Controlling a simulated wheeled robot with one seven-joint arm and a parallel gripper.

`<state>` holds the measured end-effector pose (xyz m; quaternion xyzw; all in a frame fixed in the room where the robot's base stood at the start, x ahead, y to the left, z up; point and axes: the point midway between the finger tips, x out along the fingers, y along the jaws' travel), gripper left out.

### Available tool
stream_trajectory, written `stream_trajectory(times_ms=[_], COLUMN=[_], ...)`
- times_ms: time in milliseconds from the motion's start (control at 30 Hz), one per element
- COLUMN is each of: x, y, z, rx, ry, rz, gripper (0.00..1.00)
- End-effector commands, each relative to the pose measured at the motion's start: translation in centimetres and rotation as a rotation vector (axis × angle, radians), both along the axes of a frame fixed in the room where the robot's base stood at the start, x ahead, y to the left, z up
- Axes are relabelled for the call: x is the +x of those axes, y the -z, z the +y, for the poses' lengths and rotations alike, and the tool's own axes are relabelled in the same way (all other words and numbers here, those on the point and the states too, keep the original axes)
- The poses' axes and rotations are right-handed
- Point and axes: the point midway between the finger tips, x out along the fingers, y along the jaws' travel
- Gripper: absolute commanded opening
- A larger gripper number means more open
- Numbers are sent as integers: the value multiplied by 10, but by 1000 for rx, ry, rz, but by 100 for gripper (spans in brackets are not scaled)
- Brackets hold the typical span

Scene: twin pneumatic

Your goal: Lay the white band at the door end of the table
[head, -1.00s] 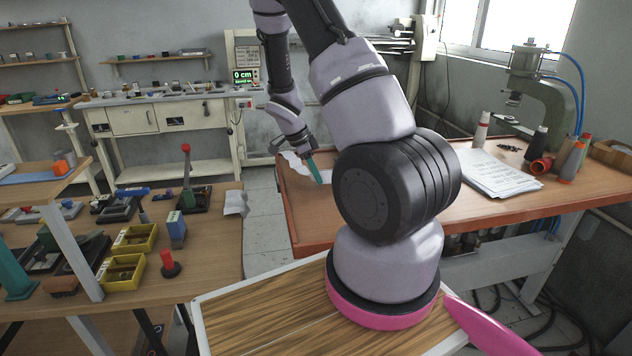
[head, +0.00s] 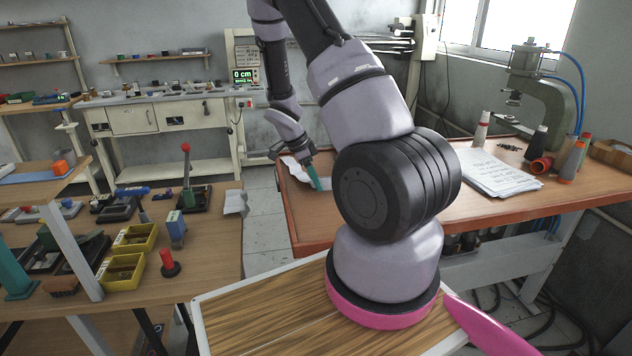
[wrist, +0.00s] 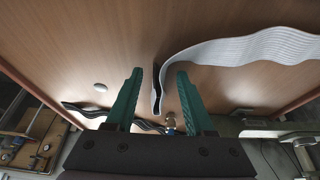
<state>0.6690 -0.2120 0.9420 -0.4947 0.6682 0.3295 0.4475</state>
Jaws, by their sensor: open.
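The white band (wrist: 235,50) lies in waves on the brown table in the wrist view, running from between my fingers off to the right. It also shows at the left end of the table in the head view (head: 295,168), partly hidden by my gripper. My gripper (wrist: 159,73) has two green fingers spread apart, one on each side of the band's near part. Whether the fingers touch the band I cannot tell. In the head view my gripper (head: 317,177) points down at the table's left end.
A dark wavy strip (wrist: 85,109) and a small white round thing (wrist: 100,87) are left of my fingers. Papers (head: 490,172), bottles and a press (head: 548,90) occupy the table's right. A cluttered workbench (head: 215,255) stands left across a floor gap.

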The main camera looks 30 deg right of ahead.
Motion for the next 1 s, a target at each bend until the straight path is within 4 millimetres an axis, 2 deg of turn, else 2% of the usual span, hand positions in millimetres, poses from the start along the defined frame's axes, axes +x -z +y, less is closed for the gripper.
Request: stream_trajectory(times_ms=[400, 767, 867, 1000], x=[10, 10, 2, -20], y=[-78, -120, -147, -202], z=[32, 46, 55, 72], rx=[2, 36, 102, 217], ry=[-2, -36, -121, -319], rz=[-5, -10, -25, -74], gripper=[54, 54, 54, 54])
